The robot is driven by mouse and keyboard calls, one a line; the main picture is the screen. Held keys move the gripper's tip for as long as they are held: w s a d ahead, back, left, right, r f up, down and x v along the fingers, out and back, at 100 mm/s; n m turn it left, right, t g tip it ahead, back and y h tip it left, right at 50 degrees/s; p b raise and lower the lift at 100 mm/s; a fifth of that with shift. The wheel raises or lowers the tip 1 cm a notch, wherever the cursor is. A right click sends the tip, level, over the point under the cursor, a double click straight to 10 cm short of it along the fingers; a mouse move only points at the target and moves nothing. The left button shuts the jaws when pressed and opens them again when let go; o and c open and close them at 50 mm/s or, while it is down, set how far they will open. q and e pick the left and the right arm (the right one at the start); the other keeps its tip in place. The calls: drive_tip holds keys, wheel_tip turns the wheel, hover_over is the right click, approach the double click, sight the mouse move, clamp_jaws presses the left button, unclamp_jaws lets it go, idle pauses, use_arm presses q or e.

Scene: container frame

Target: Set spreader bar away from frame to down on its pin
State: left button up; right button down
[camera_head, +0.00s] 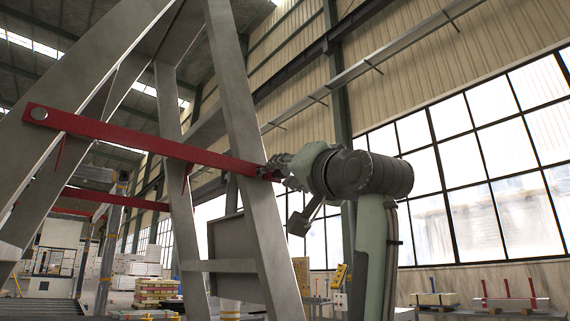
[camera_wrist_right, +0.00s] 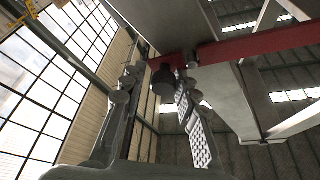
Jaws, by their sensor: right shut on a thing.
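The red spreader bar (camera_head: 150,145) runs across the grey steel frame (camera_head: 240,130), sloping slightly down from a round pivot at its left end to its right end by the right leg. It also shows in the wrist view (camera_wrist_right: 260,43). My right gripper (camera_head: 278,171) is shut on the bar's right end, just beside the frame leg. In the wrist view the fingers (camera_wrist_right: 160,77) are around a dark round knob at the bar's end. A short metal stub (camera_wrist_right: 191,59) shows close by; I cannot tell if it is the pin or whether the bar touches it. My left gripper is out of view.
A second red bar (camera_head: 115,199) crosses the frame lower and farther back. The frame's slanted legs stand close to my right gripper. Stacked goods (camera_head: 155,290) and low benches with red posts (camera_head: 510,302) stand on the far floor. Open air lies right of my arm.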

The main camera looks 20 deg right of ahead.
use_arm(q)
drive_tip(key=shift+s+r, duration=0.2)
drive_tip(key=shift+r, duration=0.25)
use_arm(e)
drive_tip(key=shift+a+f, duration=0.3)
drive_tip(key=shift+f, duration=0.1)
drive_tip(key=c, duration=1.3)
unclamp_jaws()
drive_tip(key=shift+s+a, duration=0.1)
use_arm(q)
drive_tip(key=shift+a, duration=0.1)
use_arm(e)
drive_tip(key=shift+d+r, duration=0.1)
drive_tip(key=shift+d, duration=0.1)
drive_tip(key=shift+s, duration=0.25)
drive_tip(key=v, duration=1.1)
drive_tip(key=shift+s, duration=0.2)
